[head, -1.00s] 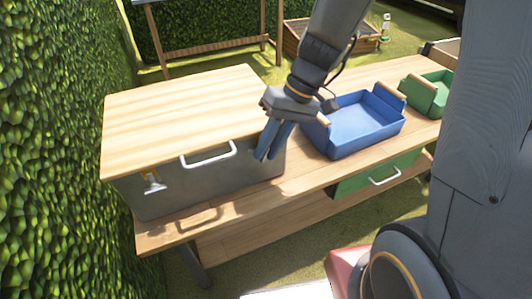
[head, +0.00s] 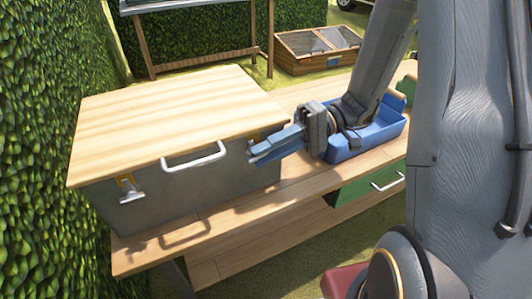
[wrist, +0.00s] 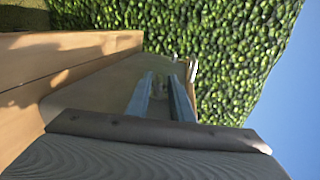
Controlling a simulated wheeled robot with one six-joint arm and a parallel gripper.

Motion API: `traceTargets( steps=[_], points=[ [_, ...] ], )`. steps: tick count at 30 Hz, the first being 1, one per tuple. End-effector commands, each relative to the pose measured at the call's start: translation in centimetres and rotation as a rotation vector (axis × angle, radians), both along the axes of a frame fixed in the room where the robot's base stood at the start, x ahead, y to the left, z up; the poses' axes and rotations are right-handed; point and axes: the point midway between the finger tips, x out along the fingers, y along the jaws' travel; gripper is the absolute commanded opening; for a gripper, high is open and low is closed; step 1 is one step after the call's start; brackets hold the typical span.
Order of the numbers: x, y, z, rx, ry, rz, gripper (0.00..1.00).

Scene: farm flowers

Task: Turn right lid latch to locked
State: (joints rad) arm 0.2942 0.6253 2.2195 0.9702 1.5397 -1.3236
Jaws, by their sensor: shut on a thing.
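The grey box (head: 200,180) with a light wooden lid (head: 165,115) stands at the left end of the bench. The lid is down. My gripper (head: 252,155) reaches in from the right, its blue fingers at the right end of the box front, just below the lid edge. It is shut on the right lid latch (wrist: 160,85), a small piece between the fingertips in the wrist view. The fingers mostly hide this latch, so its exact angle cannot be told. The left latch (head: 130,192) shows on the box front, with a yellow part above it.
A white handle (head: 195,157) sits on the box front between the latches. A blue tray (head: 350,148) stands right of the box, behind my arm. A green drawer (head: 365,188) is under the bench top (head: 225,212). A hedge (head: 40,120) borders the left.

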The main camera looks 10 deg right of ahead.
Motion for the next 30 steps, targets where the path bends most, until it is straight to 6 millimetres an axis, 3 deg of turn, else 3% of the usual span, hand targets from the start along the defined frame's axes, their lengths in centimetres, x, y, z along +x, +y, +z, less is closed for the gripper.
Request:
traceTargets(
  steps=[12, 29, 30],
  points=[
    [-0.02, 0.03, -0.51, 0.180, 0.054, 0.001, 0.00],
    [-0.11, 0.05, -0.48, 0.203, 0.061, 0.004, 0.00],
    [-0.11, 0.05, -0.48, 0.203, 0.061, 0.004, 0.27]
  ],
)
